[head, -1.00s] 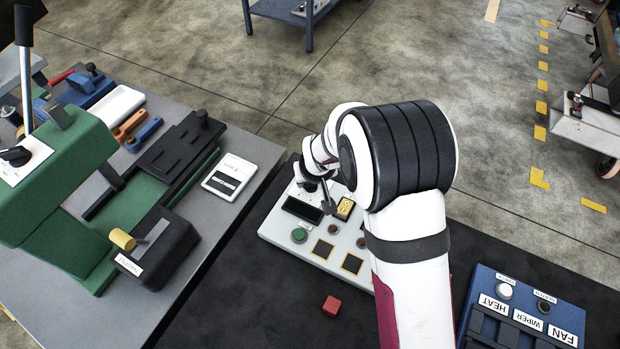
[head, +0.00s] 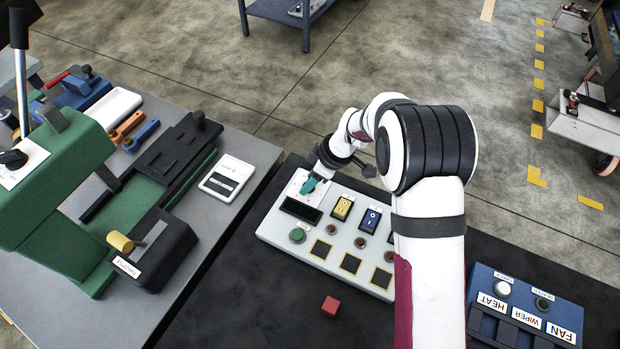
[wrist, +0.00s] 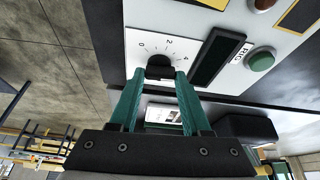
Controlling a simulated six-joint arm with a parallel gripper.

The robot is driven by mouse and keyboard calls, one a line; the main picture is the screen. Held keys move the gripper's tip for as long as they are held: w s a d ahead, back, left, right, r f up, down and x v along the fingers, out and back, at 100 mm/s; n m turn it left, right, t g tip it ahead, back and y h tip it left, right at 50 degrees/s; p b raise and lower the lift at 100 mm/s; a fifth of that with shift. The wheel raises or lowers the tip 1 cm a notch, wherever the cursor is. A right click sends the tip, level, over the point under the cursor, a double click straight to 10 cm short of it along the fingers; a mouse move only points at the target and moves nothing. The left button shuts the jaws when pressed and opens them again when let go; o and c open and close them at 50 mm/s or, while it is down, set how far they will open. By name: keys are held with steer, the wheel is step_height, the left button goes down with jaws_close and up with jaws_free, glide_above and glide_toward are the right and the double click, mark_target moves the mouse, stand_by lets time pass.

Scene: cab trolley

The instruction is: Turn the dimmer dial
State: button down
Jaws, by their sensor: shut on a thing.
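The dimmer dial (wrist: 160,66) is a black knob on a white plate marked 0, 2 and 4, near the top of the wrist view. My gripper (wrist: 158,74) has its two teal fingers on either side of the knob and is shut on it. The knob's pointer is hard to make out between the fingertips. In the head view my gripper (head: 309,185) is at the far left corner of the pale control panel (head: 272,229), and it hides the dial there.
A dark display (head: 301,210) and a green button (head: 298,236) sit close to the dial. Yellow (head: 342,208) and blue (head: 370,220) switches are further right. A red block (head: 330,306) lies on the dark table. A blue panel (head: 530,318) stands at the lower right.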

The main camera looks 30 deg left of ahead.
steer(key=n, duration=0.2)
steer(key=n+g, duration=0.1)
steer(key=n, duration=0.1)
steer(key=shift+w+d+n+g+h, duration=0.1)
steer(key=shift+w+n+g+h, duration=0.05)
steer(key=shift+n+g+h, duration=0.2)
steer(key=shift+w+f+n+g+h, duration=0.1)
steer(key=shift+n+g+h, duration=0.25)
steer(key=shift+n, duration=0.8)
steer(key=shift+n+g+h, duration=0.2)
steer(key=shift+n+g, duration=0.1)
steer(key=shift+n, duration=0.8)
steer(key=shift+c, duration=1.8)
jaws_free()
steer(key=shift+r, duration=0.2)
steer(key=v, duration=1.5)
steer(key=shift+w+r, duration=0.2)
steer(key=shift+w, duration=0.05)
